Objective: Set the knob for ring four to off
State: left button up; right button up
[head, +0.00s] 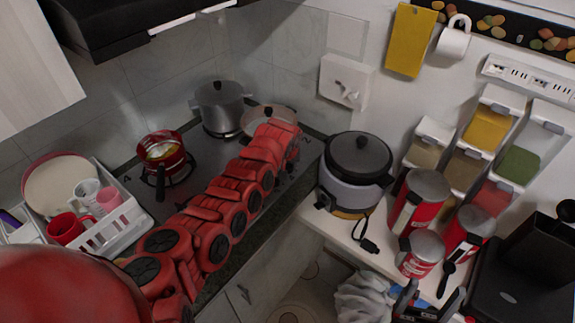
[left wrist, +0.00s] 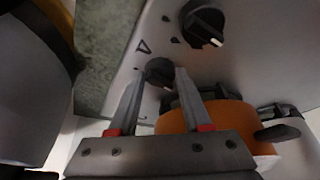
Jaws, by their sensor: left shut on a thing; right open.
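In the left wrist view a dark round knob (left wrist: 160,72) sits on the grey stove panel (left wrist: 125,75), between the fingertips of my left gripper (left wrist: 160,82), which is shut on it. The knob's pointer is not clear. A small triangular mark is printed beside it. A second black knob (left wrist: 203,22) with a white pointer is above right. In the head view my red left arm reaches across the cooktop (head: 205,160) and hides the gripper and the knobs. My right gripper (head: 430,302) is open and empty at the bottom edge, only partly in view.
A red pot (head: 163,155) and a steel pot (head: 220,108) stand on the cooktop. An orange round thing (left wrist: 220,117) is close to my left fingers. A rice cooker (head: 355,170), red cans (head: 418,200) and spice dispensers (head: 487,128) fill the right counter. A dish rack (head: 110,235) is at left.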

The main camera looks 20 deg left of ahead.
pick_arm(q)
grip_shut()
jog(key=b, duration=0.2)
jog(key=n+b, duration=0.1)
jog(key=b, duration=0.1)
jog(key=shift+w+d+f+y, duration=0.1)
jog(key=shift+d+f+y, duration=0.05)
jog(key=shift+f+y, duration=0.2)
jog(key=shift+r+n+b, duration=0.25)
jog(key=shift+n+b, duration=0.35)
jog(key=shift+b, duration=0.05)
jog(key=shift+r, duration=0.15)
jog(key=o, duration=1.1)
grip_release()
